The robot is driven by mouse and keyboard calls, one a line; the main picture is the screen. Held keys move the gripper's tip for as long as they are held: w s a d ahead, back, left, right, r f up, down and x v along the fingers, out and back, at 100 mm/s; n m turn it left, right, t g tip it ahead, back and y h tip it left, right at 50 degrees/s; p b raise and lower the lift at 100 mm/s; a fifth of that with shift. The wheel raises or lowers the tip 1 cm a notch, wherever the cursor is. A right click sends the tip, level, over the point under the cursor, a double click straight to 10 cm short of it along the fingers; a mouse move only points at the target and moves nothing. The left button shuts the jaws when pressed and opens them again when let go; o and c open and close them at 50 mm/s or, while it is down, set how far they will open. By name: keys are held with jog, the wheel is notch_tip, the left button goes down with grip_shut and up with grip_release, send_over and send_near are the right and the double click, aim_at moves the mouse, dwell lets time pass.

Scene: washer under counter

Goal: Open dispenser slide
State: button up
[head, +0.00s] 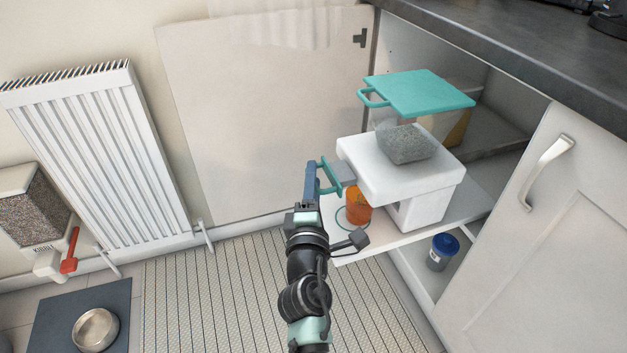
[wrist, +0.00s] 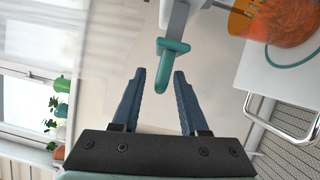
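A dispenser with a white body (head: 400,170), a clear hopper of grey grains (head: 405,143) and a teal lid (head: 420,92) stands in the open cabinet. A grey slide (head: 345,172) with a teal handle (head: 328,178) sticks out of its left side. My gripper (head: 313,167) is beside this handle. The wrist view shows my gripper (wrist: 160,74) open, with blue fingers apart. The teal handle (wrist: 173,50) is at the fingertips, nearer the right finger; I cannot tell whether they touch. The slide's inner part is hidden.
An orange cup (head: 358,208) stands below the slide on the white shelf, near my gripper. A blue-lidded jar (head: 441,252) sits lower right. A second dispenser (head: 33,212) with a red handle (head: 70,252) is far left, near a radiator (head: 95,155) and metal bowl (head: 95,329).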

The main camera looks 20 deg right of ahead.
jog(key=shift+s, duration=0.1)
jog(key=v, duration=1.2)
jog(key=shift+s+a+p, duration=0.2)
jog(key=shift+s+p, duration=0.15)
notch_tip(320, 180, up, 28)
jog(key=w+a+m+t+p, duration=0.15)
jog(key=m+t, duration=0.25)
jog(key=m, duration=0.7)
jog(key=s+a+r+m+t+y+p, duration=0.1)
jog(key=s+a+r+m+t+y, duration=0.15)
jog(key=s+a+r, duration=0.65)
jog(key=s+r+m+t+y+p, duration=0.15)
jog(key=r+t+y, duration=0.25)
jog(key=r, duration=1)
notch_tip(320, 180, up, 36)
jog(key=p, duration=3.6)
jog(key=shift+m+g, duration=0.3)
jog(key=shift+g, duration=0.05)
